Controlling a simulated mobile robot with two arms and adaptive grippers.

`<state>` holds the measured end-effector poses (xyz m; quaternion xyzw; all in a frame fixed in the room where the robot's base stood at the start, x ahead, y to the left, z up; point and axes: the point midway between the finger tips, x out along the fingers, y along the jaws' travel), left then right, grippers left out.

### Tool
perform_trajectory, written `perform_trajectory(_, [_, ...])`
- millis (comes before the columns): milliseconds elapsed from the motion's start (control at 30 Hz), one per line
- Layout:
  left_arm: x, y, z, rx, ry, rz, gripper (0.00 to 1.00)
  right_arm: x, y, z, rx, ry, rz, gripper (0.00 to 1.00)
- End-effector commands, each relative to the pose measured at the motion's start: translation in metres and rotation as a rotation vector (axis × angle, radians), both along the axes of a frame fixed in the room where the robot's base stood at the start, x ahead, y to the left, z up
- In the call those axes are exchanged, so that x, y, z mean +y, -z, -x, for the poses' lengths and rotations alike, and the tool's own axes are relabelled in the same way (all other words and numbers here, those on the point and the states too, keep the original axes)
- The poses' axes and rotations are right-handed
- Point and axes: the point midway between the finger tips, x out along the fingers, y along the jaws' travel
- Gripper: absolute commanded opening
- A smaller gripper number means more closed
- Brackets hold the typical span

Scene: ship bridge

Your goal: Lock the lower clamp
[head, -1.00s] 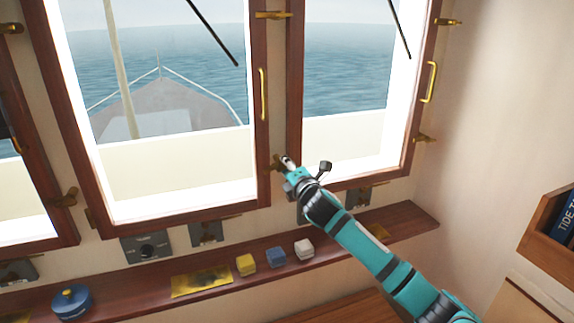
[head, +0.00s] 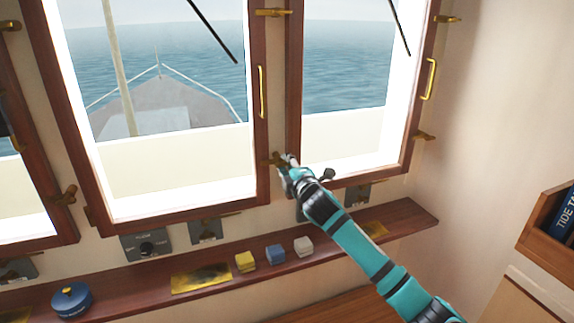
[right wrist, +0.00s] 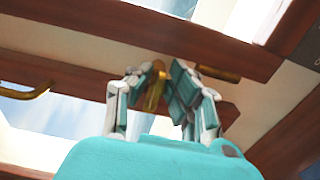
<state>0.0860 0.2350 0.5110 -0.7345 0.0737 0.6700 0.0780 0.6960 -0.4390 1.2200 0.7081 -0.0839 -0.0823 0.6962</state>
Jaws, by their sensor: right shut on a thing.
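The lower clamp (head: 276,159) is a small brass fitting on the post between the two front windows, near the bottom of the frame. My right gripper (head: 286,162) reaches it from the lower right and hides part of it. In the right wrist view, the fingers of my right gripper (right wrist: 162,78) are closed around the brass handle of the clamp (right wrist: 154,90). Another brass part shows just behind the right finger. The exact angle of the handle is hard to tell. My left gripper is not in view.

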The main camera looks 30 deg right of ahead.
Motion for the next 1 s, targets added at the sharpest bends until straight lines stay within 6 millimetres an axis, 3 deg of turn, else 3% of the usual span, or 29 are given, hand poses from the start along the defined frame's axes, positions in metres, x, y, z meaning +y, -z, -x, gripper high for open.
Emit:
perform_trajectory(200, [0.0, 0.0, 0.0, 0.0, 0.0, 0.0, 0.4, 0.0, 0.001, 0.0, 0.002, 0.001, 0.001, 0.0])
perform_trajectory(233, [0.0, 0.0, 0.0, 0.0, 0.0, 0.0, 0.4, 0.0, 0.001, 0.0, 0.002, 0.001, 0.001, 0.2])
perform_trajectory(300, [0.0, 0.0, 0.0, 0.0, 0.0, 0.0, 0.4, 0.0, 0.001, 0.0, 0.002, 0.001, 0.001, 0.29])
perform_trajectory(667, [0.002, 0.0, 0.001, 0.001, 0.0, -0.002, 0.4, 0.001, 0.001, 0.006, 0.002, 0.0, 0.003, 0.3])
perform_trajectory(1000, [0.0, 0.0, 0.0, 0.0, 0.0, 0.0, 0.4, 0.017, 0.002, 0.07, 0.004, -0.002, 0.003, 0.3])
